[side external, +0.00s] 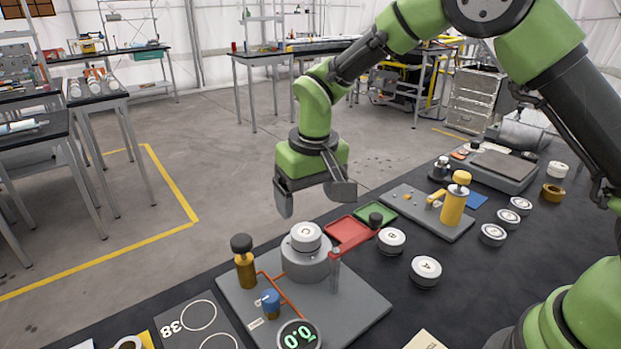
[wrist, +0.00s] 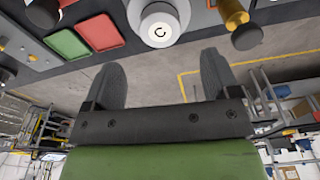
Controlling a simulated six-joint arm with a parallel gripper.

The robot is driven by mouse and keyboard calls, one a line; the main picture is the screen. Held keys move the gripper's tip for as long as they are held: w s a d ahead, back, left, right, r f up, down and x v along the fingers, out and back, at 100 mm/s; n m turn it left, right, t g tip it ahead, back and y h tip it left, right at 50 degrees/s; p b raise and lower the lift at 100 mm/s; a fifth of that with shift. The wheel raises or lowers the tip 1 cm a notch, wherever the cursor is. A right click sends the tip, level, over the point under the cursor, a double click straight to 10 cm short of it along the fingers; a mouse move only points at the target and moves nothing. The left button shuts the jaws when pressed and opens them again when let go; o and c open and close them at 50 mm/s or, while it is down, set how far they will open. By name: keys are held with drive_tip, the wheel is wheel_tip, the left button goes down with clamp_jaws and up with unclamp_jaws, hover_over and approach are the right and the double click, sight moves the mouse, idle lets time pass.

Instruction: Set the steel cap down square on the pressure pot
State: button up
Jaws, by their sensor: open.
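A pale steel cap (side external: 306,235) marked C sits on top of the grey pressure pot (side external: 305,266); it looks about level, though I cannot tell whether it is exactly square. The cap also shows in the wrist view (wrist: 160,31), at the top centre, with the pot's rim behind it. My gripper (side external: 314,200) is open and empty, above the cap and apart from it. In the wrist view the two fingers (wrist: 162,68) are spread wide with nothing between them.
The pot stands on a grey plate (side external: 358,309) with a brass post (side external: 244,267), a blue knob (side external: 270,300) and a gauge reading 0.0 (side external: 298,336). Similar caps (side external: 425,270) lie on the black table to the right. Red (side external: 347,232) and green (side external: 375,212) trays lie behind.

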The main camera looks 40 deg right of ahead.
drive_tip(key=s+d+r+m+t+y, duration=0.1)
drive_tip(key=s+d+r, duration=0.1)
drive_tip(key=s+r, duration=0.45)
drive_tip(key=s+d+r+t, duration=0.1)
drive_tip(key=s+d+r, duration=0.15)
drive_tip(key=r, duration=0.65)
drive_tip(key=s+d+m+t+y, duration=0.1)
drive_tip(key=s+t, duration=0.2)
drive_tip(key=s, duration=1.1)
drive_tip(key=shift+d+r+m+t, duration=0.3)
drive_tip(key=shift+d+m+t, duration=0.05)
drive_tip(key=shift+m+t, duration=0.05)
drive_tip(key=shift+s, duration=0.1)
